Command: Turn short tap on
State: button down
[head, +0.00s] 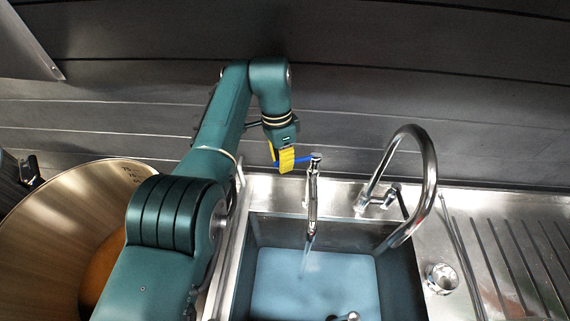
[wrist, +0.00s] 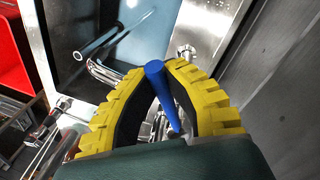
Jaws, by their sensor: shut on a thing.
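The short tap (head: 312,195) is a slim chrome spout at the back edge of the sink, left of the tall tap. Its blue lever (head: 293,161) points left toward my gripper (head: 286,158). In the wrist view the blue lever (wrist: 165,98) lies between the yellow ribbed fingers of my gripper (wrist: 158,70), which are shut on it. A thin pale streak (head: 306,250), which looks like running water, drops from the spout into the basin. A similar streak shows in the wrist view (wrist: 138,23).
The tall curved chrome tap (head: 430,170) stands right of the short tap. The sink basin (head: 315,285) holds bluish water. A ribbed drainboard (head: 510,250) is on the right, a large pot (head: 60,215) on the left, and the dark wall (head: 400,90) close behind.

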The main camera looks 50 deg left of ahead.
jog(key=shift+r, duration=0.1)
jog(key=c, duration=1.1)
grip_release()
jog(key=shift+d, duration=0.1)
